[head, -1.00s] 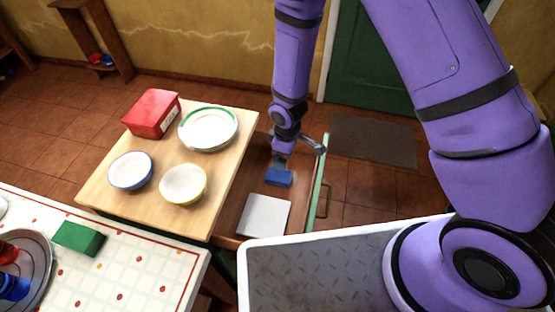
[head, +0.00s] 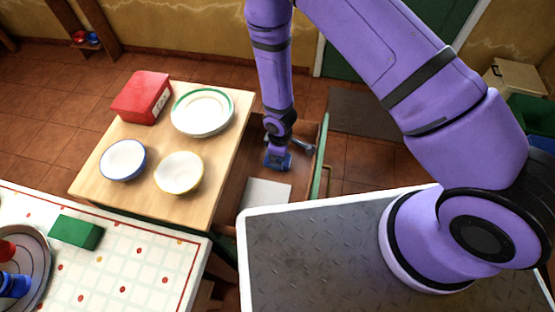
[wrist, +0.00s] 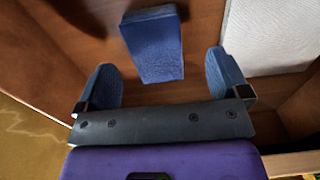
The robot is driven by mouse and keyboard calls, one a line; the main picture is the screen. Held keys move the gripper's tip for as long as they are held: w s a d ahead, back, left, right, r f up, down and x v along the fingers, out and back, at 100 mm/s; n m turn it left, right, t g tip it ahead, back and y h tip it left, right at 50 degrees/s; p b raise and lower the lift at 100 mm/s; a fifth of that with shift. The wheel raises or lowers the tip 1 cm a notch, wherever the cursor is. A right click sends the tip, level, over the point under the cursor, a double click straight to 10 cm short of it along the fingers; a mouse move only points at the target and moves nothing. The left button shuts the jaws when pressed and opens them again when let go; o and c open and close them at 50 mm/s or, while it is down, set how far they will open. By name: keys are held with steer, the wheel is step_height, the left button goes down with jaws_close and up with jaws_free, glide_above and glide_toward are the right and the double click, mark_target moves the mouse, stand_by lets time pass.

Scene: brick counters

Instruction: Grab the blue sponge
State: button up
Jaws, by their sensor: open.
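The blue sponge (wrist: 152,45) lies in the open drawer (head: 238,188). In the wrist view it sits between and a little beyond the two finger pads of my gripper (wrist: 162,68), with a gap on each side. My gripper is open and has nothing in it. How far the fingertips are above the drawer floor is hard to tell.
A white flat block (head: 266,194) lies in the drawer near the sponge. The drawer's green front (head: 320,160) and wooden side walls stand close. The wooden counter (head: 150,205) to the left holds a red box (head: 141,97), a plate (head: 203,112) and two bowls. A green block (head: 76,231) lies on the tiled counter.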

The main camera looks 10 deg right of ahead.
steer(key=shift+w+f, duration=0.15)
steer(key=shift+f, duration=1.05)
steer(key=shift+w+f, duration=0.15)
steer(key=shift+f, duration=1)
steer(key=c, duration=1)
